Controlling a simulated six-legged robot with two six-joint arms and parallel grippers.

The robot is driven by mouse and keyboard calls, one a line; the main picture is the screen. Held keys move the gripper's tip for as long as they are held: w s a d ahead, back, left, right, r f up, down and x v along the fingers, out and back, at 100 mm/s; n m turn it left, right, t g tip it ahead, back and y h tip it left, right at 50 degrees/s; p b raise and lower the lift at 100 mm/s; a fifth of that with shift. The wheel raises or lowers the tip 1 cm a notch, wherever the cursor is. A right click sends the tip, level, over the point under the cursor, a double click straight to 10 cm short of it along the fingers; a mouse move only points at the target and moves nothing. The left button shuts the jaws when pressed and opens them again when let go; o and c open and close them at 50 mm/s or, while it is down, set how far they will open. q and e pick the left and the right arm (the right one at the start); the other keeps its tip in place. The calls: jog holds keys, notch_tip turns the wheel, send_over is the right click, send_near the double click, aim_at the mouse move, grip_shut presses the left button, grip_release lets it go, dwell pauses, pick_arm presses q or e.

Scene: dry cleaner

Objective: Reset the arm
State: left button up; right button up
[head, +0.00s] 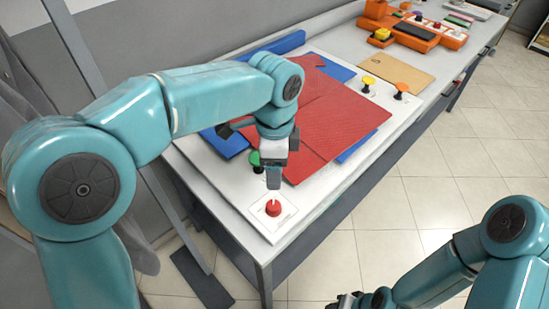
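My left arm (215,100) reaches in from the left over the white board of a table. Its gripper (273,182) points down, just above a red button (273,208) on a small white plate near the board's front corner. I cannot tell whether it touches the button. Its fingers show as one dark block, so their opening is unclear. My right arm (440,265) is at the lower right, away from the table, over the floor. Its gripper (352,300) is low at the bottom edge and partly cut off.
A red folded cloth or panel (335,125) lies on blue pieces (275,45) behind my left gripper. A green knob (255,160), a yellow knob (368,82) and an orange knob (401,88) stand nearby. An orange device (450,38) sits farther back. Tiled floor (390,215) is clear at right.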

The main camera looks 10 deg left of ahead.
pick_arm(q)
jog(key=shift+r, duration=0.9)
